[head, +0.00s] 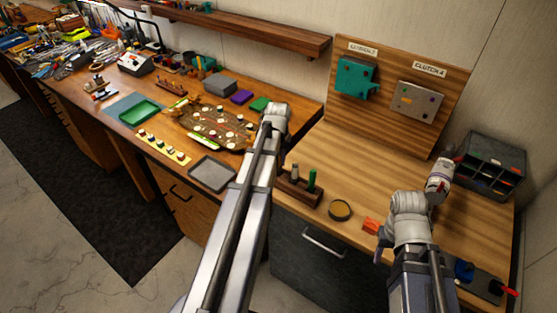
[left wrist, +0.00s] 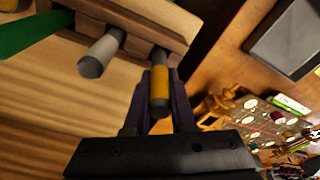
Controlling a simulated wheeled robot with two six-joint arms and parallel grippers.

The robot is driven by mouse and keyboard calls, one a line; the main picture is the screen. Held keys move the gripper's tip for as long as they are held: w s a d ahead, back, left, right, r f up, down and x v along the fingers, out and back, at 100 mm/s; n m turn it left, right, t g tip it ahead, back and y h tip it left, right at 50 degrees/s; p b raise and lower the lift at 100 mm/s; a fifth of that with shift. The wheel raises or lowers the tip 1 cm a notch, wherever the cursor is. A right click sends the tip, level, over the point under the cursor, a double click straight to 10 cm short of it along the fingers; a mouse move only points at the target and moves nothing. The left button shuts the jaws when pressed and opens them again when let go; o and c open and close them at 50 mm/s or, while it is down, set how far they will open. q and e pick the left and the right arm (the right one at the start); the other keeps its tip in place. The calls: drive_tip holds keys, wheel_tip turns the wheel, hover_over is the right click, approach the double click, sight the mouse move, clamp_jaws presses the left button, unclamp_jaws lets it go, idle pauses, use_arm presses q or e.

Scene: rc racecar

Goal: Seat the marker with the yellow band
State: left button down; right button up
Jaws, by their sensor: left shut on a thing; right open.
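The marker with the yellow band (left wrist: 160,82) is between the fingers of my left gripper (left wrist: 161,76), which is shut on it in the left wrist view. Its far end meets the edge of the wooden rack (left wrist: 135,22); I cannot tell whether it is in a hole. A grey marker (left wrist: 98,54) and a green marker (left wrist: 25,36) stand in the rack. In the head view the rack (head: 299,191) is just right of my left arm, which hides the left fingers and held marker. My right gripper (head: 380,250) is open, near the table's front edge.
A round dark-rimmed dish (head: 340,210) and an orange block (head: 371,226) lie right of the rack. A grey tray (head: 212,173) and a game-like board (head: 218,124) lie left. A dark compartment organizer (head: 490,165) stands far right. The wood behind the rack is clear.

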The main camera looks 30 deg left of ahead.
use_arm(q)
drive_tip(key=shift+f+b, duration=1)
drive_tip(key=shift+f, duration=0.05)
drive_tip(key=c, duration=0.7)
unclamp_jaws()
drive_tip(key=shift+r, duration=0.1)
drive_tip(key=r+p, duration=0.5)
drive_tip(key=s+r+p, duration=0.1)
drive_tip(key=r+p, duration=0.1)
drive_tip(key=p, duration=0.1)
drive_tip(key=shift+d+r, duration=0.25)
drive_tip(key=shift+r, duration=0.1)
drive_tip(key=shift+f, duration=0.1)
